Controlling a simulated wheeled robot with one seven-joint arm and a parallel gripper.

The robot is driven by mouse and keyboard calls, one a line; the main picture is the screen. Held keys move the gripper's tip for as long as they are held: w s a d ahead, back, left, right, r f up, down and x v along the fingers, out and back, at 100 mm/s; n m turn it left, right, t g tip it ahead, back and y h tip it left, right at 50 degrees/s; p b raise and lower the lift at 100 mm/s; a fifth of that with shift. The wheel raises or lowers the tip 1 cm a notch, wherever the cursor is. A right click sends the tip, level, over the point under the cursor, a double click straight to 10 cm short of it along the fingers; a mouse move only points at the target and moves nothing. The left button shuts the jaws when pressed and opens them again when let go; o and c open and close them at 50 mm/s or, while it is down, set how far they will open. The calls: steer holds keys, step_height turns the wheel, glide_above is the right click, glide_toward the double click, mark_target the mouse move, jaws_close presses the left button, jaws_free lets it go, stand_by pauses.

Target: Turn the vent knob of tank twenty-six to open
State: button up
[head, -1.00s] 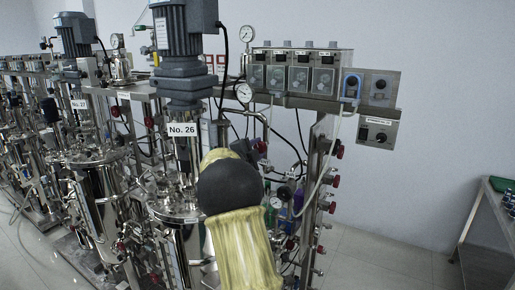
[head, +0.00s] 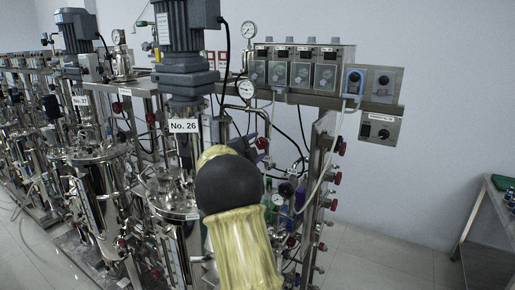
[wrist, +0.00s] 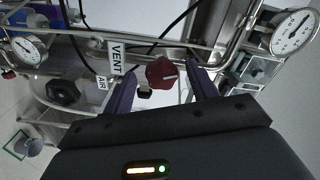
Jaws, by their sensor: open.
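The red vent knob (wrist: 162,73) shows in the wrist view, with a pale mark on its face. A white VENT label (wrist: 116,58) hangs to its left. My gripper (wrist: 160,69) is open, its two purple fingers on either side of the knob, with gaps visible on both sides. I cannot tell how deep the fingers reach along it. In the head view, tank twenty-six (head: 178,215) stands with its No. 26 label (head: 184,126) above. A red knob (head: 262,143) shows just beyond my arm, which hides most of my gripper there.
An AIR label (wrist: 102,82) and a dark knob (wrist: 63,92) lie left of the vent knob. Gauges (wrist: 292,32) and pipes crowd around it. Tank twenty-seven (head: 100,190) stands to the left. Open floor (head: 385,245) lies at right, before a metal table (head: 478,225).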

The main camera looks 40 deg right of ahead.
steer(key=b+v, duration=0.5)
steer(key=v, duration=1.1)
steer(key=shift+w, duration=0.1)
stand_by(0.4)
